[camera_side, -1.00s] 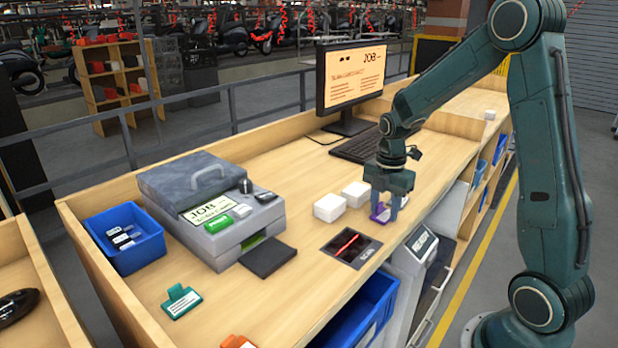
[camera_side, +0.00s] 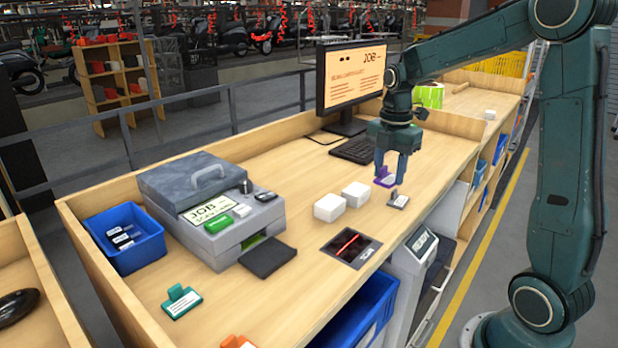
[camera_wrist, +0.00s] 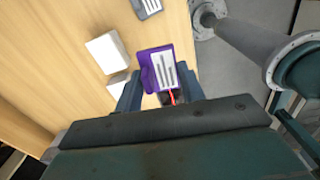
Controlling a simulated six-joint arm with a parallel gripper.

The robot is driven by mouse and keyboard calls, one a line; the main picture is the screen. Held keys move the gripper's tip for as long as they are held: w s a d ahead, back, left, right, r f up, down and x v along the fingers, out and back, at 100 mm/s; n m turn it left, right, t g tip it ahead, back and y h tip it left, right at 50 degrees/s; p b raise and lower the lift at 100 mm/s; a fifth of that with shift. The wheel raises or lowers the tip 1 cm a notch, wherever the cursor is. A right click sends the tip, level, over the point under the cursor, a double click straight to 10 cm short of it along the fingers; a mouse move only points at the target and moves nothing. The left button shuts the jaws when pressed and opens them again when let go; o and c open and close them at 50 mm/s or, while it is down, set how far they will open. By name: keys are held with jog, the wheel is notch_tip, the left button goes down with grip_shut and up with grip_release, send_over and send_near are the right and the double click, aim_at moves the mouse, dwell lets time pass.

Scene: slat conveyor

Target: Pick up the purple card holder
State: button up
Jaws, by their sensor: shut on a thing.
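The purple card holder (camera_side: 385,178) with a white striped card is between the fingers of my gripper (camera_side: 391,177). In the wrist view the purple card holder (camera_wrist: 147,72) shows between the two blue-grey fingers of my gripper (camera_wrist: 160,88), its card facing the camera. My gripper is shut on it and appears to hold it above the wooden counter (camera_side: 300,175); the exact height is hard to tell.
A grey card holder (camera_side: 398,201) stands just in front of the gripper. Two white boxes (camera_side: 329,208) (camera_side: 355,194) sit to the left, near the scan pad (camera_side: 350,246). The keyboard (camera_side: 354,150) and monitor (camera_side: 350,80) are behind.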

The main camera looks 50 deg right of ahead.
aim_at(388, 178)
notch_tip(388, 178, up, 10)
jog(key=shift+r, duration=0.15)
dwell(0.7)
jog(key=a+f, duration=1.2)
jog(key=a, duration=0.2)
jog(key=shift+w, duration=0.4)
jog(key=shift+d+f, duration=0.1)
jog(key=shift+f, duration=0.05)
jog(key=shift+f, duration=3.1)
